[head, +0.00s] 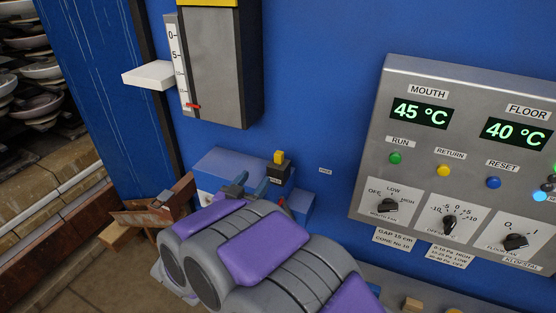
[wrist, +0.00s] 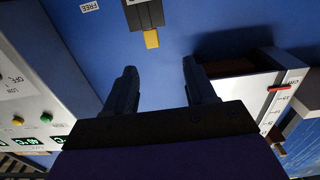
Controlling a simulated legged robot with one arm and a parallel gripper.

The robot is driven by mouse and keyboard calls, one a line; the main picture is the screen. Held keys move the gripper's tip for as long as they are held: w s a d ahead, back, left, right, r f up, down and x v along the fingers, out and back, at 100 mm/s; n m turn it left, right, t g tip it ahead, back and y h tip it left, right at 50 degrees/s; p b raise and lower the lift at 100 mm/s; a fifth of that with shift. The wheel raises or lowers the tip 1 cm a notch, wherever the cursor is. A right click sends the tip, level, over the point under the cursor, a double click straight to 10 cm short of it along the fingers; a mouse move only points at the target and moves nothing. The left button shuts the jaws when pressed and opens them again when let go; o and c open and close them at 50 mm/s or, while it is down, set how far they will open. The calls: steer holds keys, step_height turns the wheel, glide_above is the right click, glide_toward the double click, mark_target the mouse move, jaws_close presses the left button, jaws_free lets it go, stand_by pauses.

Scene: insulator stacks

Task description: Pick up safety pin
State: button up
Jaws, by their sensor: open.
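I cannot say for sure which thing is the safety pin. A small yellow piece (head: 279,157) sits on a dark block (head: 280,172) on the blue wall; it may be the pin or its handle. In the wrist view the yellow piece (wrist: 151,39) and dark block (wrist: 144,14) lie just beyond the fingertips, between their lines. My gripper (head: 250,188) is open, close to the block's left in the head view. In the wrist view my gripper (wrist: 159,68) has nothing between its fingers. My arm hides part of the area below.
A steel control panel (head: 376,138) with knobs and displays is at right. A grey column with a scale (head: 211,70) and a white shelf (head: 149,75) are at upper left. A FREE label (head: 325,170) is right of the block. A wooden structure (head: 150,215) stands at lower left.

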mark_target(281, 152)
steer(key=w+d, duration=0.2)
steer(key=w+d+b, duration=0.1)
steer(key=w+d, duration=0.1)
steer(key=w, duration=0.1)
steer(key=w+d, duration=0.2)
steer(key=w, duration=0.1)
steer(key=shift+w+r, duration=0.15)
steer(key=shift+w+a+b, duration=0.1)
steer(key=shift+w+b, duration=0.2)
steer(key=shift+w+a, duration=0.15)
steer(key=shift+a, duration=0.15)
steer(key=w, duration=0.1)
steer(key=w+b, duration=0.1)
steer(key=shift+w+a+f, duration=0.25)
steer(key=shift+w+f, duration=0.15)
steer(key=shift+w+d+b, duration=0.3)
steer(key=shift+w+d, duration=0.55)
steer(key=shift+d, duration=0.05)
steer(key=shift+w+d+r, duration=0.1)
steer(key=shift+d+r, duration=0.1)
steer(key=shift+d, duration=0.3)
steer(key=shift+a+f, duration=0.1)
steer(key=shift+a, duration=0.75)
steer(key=c, duration=0.6)
steer(key=shift+d, duration=0.5)
steer(key=c, duration=0.4)
steer(key=shift+a, duration=0.1)
jaws_close()
